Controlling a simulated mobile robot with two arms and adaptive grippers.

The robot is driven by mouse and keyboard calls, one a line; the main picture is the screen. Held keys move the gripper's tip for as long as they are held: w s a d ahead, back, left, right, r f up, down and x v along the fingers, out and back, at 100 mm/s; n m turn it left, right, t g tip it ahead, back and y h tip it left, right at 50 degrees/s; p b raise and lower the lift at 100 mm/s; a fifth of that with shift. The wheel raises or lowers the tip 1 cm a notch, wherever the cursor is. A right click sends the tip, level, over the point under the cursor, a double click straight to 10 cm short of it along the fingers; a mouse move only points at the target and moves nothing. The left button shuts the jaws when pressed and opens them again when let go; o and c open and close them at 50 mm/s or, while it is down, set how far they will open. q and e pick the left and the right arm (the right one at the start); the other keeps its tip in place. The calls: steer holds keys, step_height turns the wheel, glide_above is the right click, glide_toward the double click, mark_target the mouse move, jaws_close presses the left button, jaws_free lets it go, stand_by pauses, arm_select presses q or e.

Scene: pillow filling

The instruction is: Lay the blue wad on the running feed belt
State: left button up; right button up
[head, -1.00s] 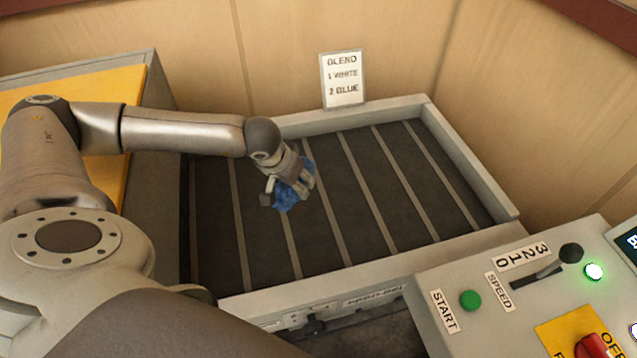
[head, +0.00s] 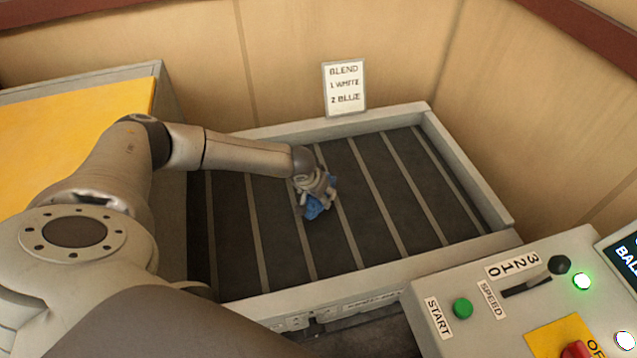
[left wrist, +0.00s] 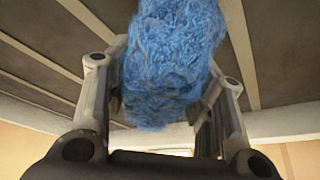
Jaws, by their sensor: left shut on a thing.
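The blue wad (head: 316,207) is a fluffy clump held in my left gripper (head: 318,194), which comes in from the left over the middle of the feed belt. In the left wrist view the wad (left wrist: 172,60) fills the space between the two fingers of my left gripper (left wrist: 165,90). The feed belt (head: 367,205) is dark with pale cross slats inside a light grey frame. Whether the wad touches the belt cannot be told. My right gripper is not in view.
A control panel at the lower right has a green START button (head: 463,308), a speed lever (head: 559,265), a lit green lamp (head: 582,281) and a red knob (head: 577,350). A sign (head: 344,88) reading BLEND, 1 WHITE, 2 BLUE stands behind the belt. A yellow surface (head: 70,125) lies at left.

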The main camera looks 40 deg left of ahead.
arm_select(q)
steer(key=shift+f, duration=0.5)
steer(key=shift+f+b, duration=0.6)
steer(key=shift+f, duration=0.1)
steer(key=o, duration=1)
steer(key=shift+r, duration=0.1)
steer(key=shift+o, duration=0.2)
steer(key=shift+r, duration=0.1)
steer(key=shift+w+r+p, duration=0.1)
steer(key=shift+r+p, duration=0.5)
steer(key=shift+p, duration=0.2)
steer(key=shift+r, duration=0.2)
steer(key=b+v, duration=0.3)
steer(key=v, duration=0.8)
steer(key=shift+s+r, duration=0.15)
steer(key=shift+s, duration=0.15)
